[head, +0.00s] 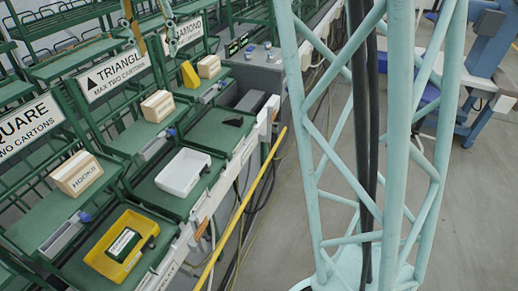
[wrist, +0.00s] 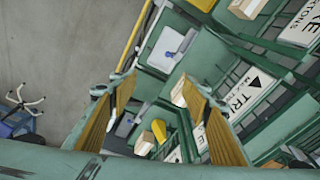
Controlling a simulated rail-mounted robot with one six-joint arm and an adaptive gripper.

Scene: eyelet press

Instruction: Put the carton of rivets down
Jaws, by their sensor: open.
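My gripper (head: 154,48) is open at the top of the head view, with its two padded fingers spread and nothing held. In the wrist view its fingers (wrist: 157,80) stand apart over the shelves. A tan carton (head: 157,106) sits on the TRIANGLE shelf; in the wrist view it (wrist: 180,92) shows by the right fingertip, partly covered by that finger. Another tan carton (head: 209,66) sits on the DIAMOND shelf. Neither carton's print is legible, so I cannot tell which holds rivets. A carton marked HOOKS (head: 77,173) sits on the SQUARE shelf.
A white tray (head: 182,172) and a yellow tray (head: 121,245) holding a green item lie on the lower front shelves. A yellow piece (head: 189,74) stands near the DIAMOND carton. A yellow pipe (head: 243,205) runs along the front. Open floor (head: 260,265) lies to the right.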

